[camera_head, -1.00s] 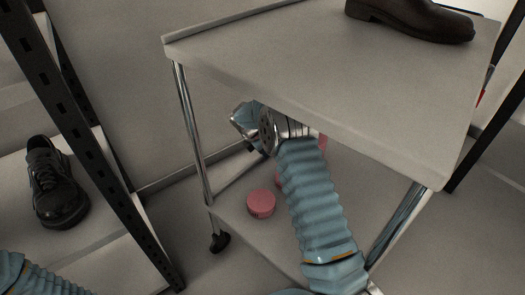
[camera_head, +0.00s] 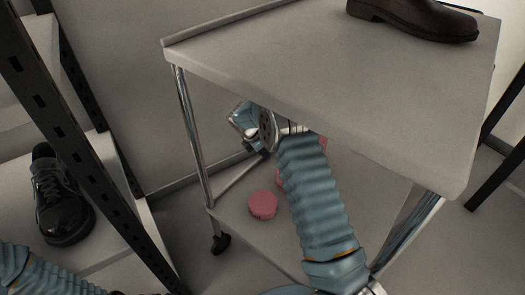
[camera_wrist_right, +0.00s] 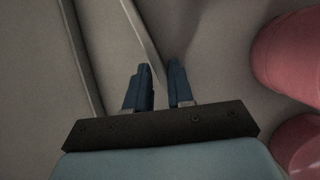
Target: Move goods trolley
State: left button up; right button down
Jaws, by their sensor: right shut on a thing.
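The goods trolley (camera_head: 300,75) has a grey top shelf, shiny metal legs, a lower shelf (camera_head: 240,226) and a black caster (camera_head: 220,243). A dark brown shoe (camera_head: 415,18) stands on its top shelf. My right arm reaches in between the two shelves. My right gripper (camera_head: 265,156) is mostly hidden behind its own wrist in the head view. In the right wrist view its dark blue fingers (camera_wrist_right: 161,85) are close together on a thin metal bar of the trolley (camera_wrist_right: 148,42). My left arm's sleeve shows at the bottom left; its gripper is out of view.
A round pink-red box (camera_head: 263,205) and another pink-red thing (camera_head: 320,150) are on the lower shelf; pink-red shapes show in the wrist view (camera_wrist_right: 295,55). Black-posted shelving (camera_head: 95,150) with a black shoe (camera_head: 62,200) stands close on the left. Another black post (camera_head: 495,170) is at right.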

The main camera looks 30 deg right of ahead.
jog(key=shift+a, duration=0.15)
jog(key=c, duration=0.9)
grip_release()
jog(key=shift+a+r, duration=0.15)
jog(key=shift+r, duration=0.35)
jog(key=s+a+r, duration=0.1)
jog(key=a+r, duration=0.2)
jog(key=a, duration=1)
jog(key=shift+s+a+r+p, duration=0.2)
jog(key=shift+a+r+p, duration=0.05)
jog(key=shift+r+p, duration=0.1)
